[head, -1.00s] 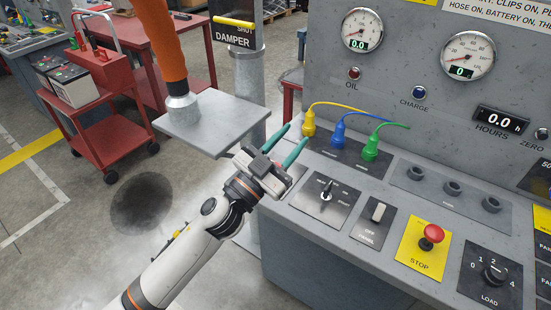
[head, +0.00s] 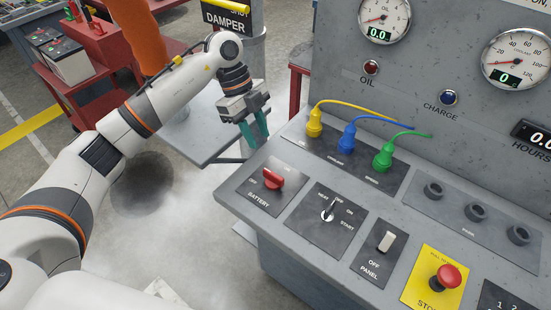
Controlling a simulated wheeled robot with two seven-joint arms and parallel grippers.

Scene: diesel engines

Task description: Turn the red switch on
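The red switch (head: 267,181) is a red rotary knob on a dark plate marked BATTERY, at the left end of the grey console's sloped top. It is in clear view, but its small position marks are hard to read. My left gripper (head: 255,143) is above and slightly left of the switch in the picture, near the console's left edge. Its teal fingers point downward, apart from each other and empty. It does not touch the switch. My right gripper is not in view.
A key switch (head: 327,212), a panel rocker (head: 387,241) and a red stop button (head: 446,277) lie to the right. Yellow (head: 315,124), blue (head: 347,138) and green (head: 383,158) plugs with cables stand behind. A grey stand plate (head: 190,130) is below my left arm.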

